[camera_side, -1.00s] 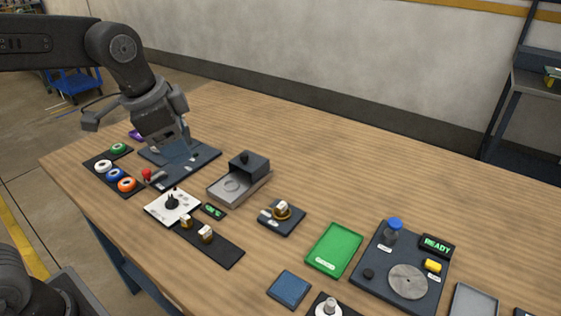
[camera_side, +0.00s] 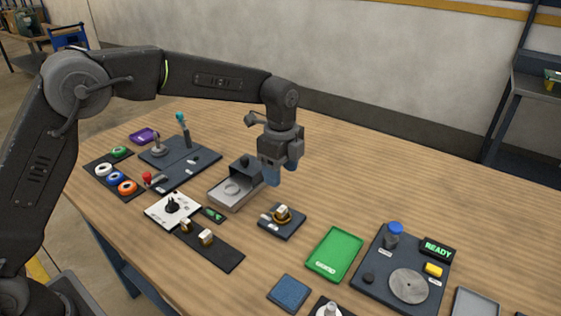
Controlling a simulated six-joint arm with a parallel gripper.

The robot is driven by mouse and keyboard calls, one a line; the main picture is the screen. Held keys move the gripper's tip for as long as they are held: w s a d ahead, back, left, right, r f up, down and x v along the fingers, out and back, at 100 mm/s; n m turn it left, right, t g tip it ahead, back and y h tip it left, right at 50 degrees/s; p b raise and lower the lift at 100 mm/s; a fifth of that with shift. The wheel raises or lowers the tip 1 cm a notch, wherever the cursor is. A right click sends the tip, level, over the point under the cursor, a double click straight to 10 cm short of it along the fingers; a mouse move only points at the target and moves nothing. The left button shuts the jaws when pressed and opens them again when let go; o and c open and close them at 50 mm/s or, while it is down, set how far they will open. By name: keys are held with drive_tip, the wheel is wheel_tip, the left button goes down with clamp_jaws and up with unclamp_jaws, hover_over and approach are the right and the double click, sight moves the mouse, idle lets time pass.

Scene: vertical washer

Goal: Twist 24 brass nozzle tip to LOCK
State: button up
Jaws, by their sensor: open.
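A brass piece with a pale block-like top (camera_side: 282,212) sits upright on a small dark plate (camera_side: 293,229) near the middle of the table. Two smaller brass-and-white tips, one (camera_side: 186,225) and another (camera_side: 206,237), stand on a black strip to its left. Which of these is number 24 cannot be read, and no LOCK mark is legible. My gripper (camera_side: 270,178) points down with open jaws. In the picture it is above and slightly left of the brass piece on the small plate, apart from it and holding nothing visible.
A grey metal tray with a dark box (camera_side: 234,192) stands just left of my gripper. A green tray (camera_side: 334,254) and a dark board with a READY display (camera_side: 438,249) lie to the right. A white panel with a black knob (camera_side: 172,206) is at left.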

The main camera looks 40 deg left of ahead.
sight(281, 209)
wheel_tip(281, 209, down, 12)
drive_tip(key=shift+r, duration=0.1)
idle(0.5)
drive_tip(key=c, duration=1)
drive_tip(key=n, duration=0.4)
drive_tip(key=shift+n, duration=0.4)
drive_tip(key=shift+c, duration=0.2)
drive_tip(key=n, duration=0.4)
drive_tip(key=shift+s, duration=0.1)
drive_tip(key=n, duration=0.4)
drive_tip(key=shift+d, duration=0.1)
drive_tip(key=n, duration=0.5)
drive_tip(key=shift+s, duration=0.1)
